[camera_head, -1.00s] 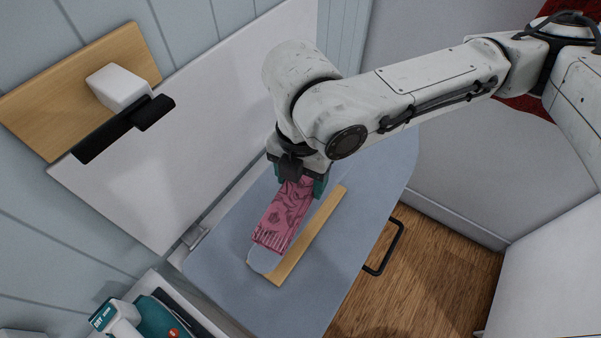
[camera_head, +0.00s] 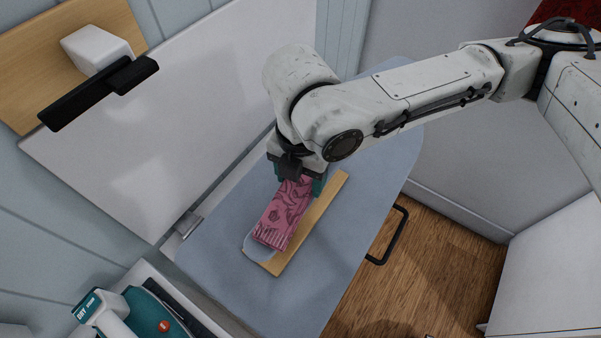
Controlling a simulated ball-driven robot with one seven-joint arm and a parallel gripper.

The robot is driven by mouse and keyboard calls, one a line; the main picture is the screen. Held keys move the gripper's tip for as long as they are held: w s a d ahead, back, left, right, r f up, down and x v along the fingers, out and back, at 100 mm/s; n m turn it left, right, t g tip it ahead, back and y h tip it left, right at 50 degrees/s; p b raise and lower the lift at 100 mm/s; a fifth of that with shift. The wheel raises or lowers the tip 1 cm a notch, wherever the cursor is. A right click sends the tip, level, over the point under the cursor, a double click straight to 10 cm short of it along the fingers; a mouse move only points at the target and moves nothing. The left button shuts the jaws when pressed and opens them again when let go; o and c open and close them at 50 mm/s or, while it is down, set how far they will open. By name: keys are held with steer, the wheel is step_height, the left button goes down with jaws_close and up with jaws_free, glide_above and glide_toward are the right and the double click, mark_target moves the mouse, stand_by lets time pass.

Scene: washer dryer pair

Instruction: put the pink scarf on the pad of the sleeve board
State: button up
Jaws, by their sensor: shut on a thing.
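The pink patterned scarf (camera_head: 283,216), with a fringed near end, lies along the sleeve board. My gripper (camera_head: 298,181) points down at the scarf's far end and is shut on it. The sleeve board has a wooden base (camera_head: 318,218) showing along the right of the scarf. Its pale blue-grey pad (camera_head: 257,249) shows only past the scarf's fringed end; the rest is covered by the scarf and my gripper. I cannot tell whether the scarf's held end touches the pad.
The sleeve board stands on a wide grey-blue ironing board (camera_head: 225,270) with free room around it. A black handle (camera_head: 390,240) juts out at its right edge. A teal and white device (camera_head: 125,318) is at the lower left. A wooden shelf with a white box (camera_head: 95,50) is at the upper left.

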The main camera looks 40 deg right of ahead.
steer(key=shift+f+b, duration=0.6)
steer(key=shift+f, duration=0.2)
stand_by(0.9)
steer(key=o, duration=1.2)
steer(key=shift+c, duration=0.2)
step_height(320, 180, up, 11)
steer(key=shift+f, duration=0.1)
